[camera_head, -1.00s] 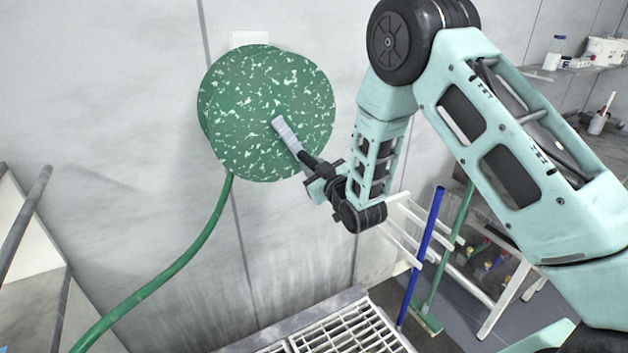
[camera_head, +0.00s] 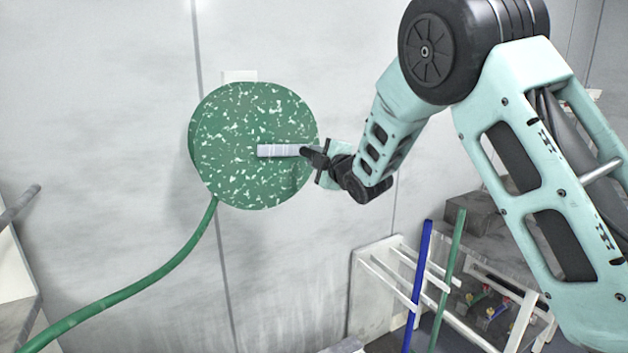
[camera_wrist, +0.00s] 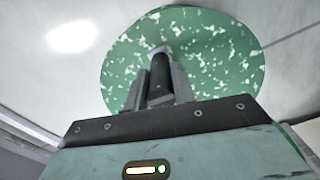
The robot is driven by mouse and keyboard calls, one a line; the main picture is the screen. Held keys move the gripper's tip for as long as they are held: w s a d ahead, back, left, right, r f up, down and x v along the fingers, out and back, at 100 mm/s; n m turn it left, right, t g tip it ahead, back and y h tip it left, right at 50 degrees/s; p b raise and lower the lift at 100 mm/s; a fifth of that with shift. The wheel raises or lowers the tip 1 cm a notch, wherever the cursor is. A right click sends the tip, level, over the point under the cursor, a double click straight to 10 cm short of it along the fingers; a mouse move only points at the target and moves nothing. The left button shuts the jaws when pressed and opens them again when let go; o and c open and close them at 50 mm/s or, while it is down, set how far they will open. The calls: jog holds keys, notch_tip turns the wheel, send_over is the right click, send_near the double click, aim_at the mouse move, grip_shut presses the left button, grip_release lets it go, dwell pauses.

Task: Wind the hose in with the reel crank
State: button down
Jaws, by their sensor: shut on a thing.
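The hose reel (camera_head: 230,115) is a green, pale-speckled round disc on the wall. Its crank (camera_head: 278,151) is a light grey bar lying nearly level from about the disc's middle to its right edge. The green hose (camera_head: 150,277) leaves the reel's underside and runs down to the lower left. My gripper (camera_head: 313,157) is at the crank's outer end, right of the disc. In the wrist view my gripper (camera_wrist: 159,78) is shut on the dark crank handle (camera_wrist: 161,70), with the speckled reel (camera_wrist: 220,70) behind it.
A white rack (camera_head: 385,262) stands at the lower right, with a blue pole (camera_head: 417,285) and a green pole (camera_head: 447,280) by it. Grey wall surrounds the reel. A grey rail end (camera_head: 20,203) shows at the left edge.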

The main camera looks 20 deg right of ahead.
jog(key=r+n+b, duration=0.1)
jog(key=n, duration=0.1)
jog(key=r+n+b, duration=0.1)
jog(key=r+b, duration=0.1)
jog(key=r+n+b, duration=0.2)
jog(key=shift+s+a+r+n, duration=0.1)
jog(key=shift+a+n, duration=0.2)
jog(key=shift+a, duration=0.1)
jog(key=shift+s+a+r+n+b, duration=0.1)
jog(key=shift+a+r+n+b, duration=0.4)
jog(key=shift+r+n+b, duration=0.4)
jog(key=shift+s+a+r+n+b, duration=0.1)
jog(key=shift+a+r+n+b, duration=0.5)
jog(key=shift+n+b, duration=0.4)
jog(key=shift+s+a+r+n+b, duration=0.1)
jog(key=shift+a+r+n+b, duration=0.3)
jog(key=shift+r+n+b, duration=0.6)
jog(key=shift+f, duration=0.1)
jog(key=c, duration=1.2)
grip_release()
jog(key=shift+a, duration=0.1)
jog(key=shift+o, duration=0.2)
